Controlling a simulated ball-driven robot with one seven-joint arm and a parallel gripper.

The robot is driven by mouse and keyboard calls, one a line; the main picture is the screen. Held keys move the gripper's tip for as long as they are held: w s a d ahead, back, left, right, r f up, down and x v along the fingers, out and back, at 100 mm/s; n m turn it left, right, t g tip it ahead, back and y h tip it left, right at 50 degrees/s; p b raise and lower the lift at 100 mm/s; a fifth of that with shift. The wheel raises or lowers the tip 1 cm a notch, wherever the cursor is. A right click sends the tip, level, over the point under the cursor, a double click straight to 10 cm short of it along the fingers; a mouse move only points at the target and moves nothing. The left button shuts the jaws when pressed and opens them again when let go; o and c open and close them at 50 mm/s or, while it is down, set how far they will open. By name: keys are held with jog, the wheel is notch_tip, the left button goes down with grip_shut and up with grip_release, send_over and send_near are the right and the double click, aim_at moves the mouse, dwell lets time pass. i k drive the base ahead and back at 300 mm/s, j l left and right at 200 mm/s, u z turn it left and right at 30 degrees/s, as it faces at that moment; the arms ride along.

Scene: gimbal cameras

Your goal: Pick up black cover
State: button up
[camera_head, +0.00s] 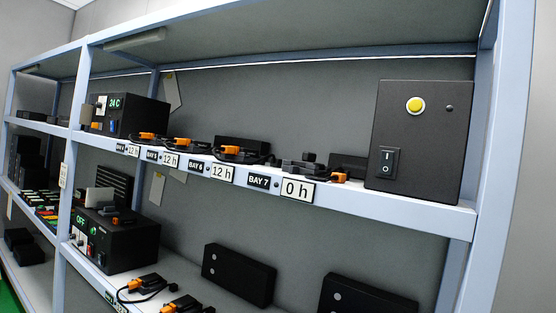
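My gripper does not show in this view. Several black pieces could be the black cover, and I cannot tell which one it is. A black slab with small grey dots on its left side (240,276) leans on the lower shelf. A similar black slab (366,297) is to its right, cut off by the bottom edge. Smaller plain black blocks stand at the back of the upper shelf, one behind BAY 6 (243,145) and one near BAY 7 (348,166).
A black box with a yellow button and a rocker switch (418,138) stands at the upper shelf's right end. Orange-and-black connectors (240,152) line that shelf (400,203). Black units with displays (135,115) (115,240) stand left. A blue-grey upright (495,150) bounds the right.

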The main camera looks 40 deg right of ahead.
aim_at(307, 158)
jog(key=i+j+z, duration=0.25)
jog(key=i+z, duration=0.25)
jog(key=i+j+z, duration=0.45)
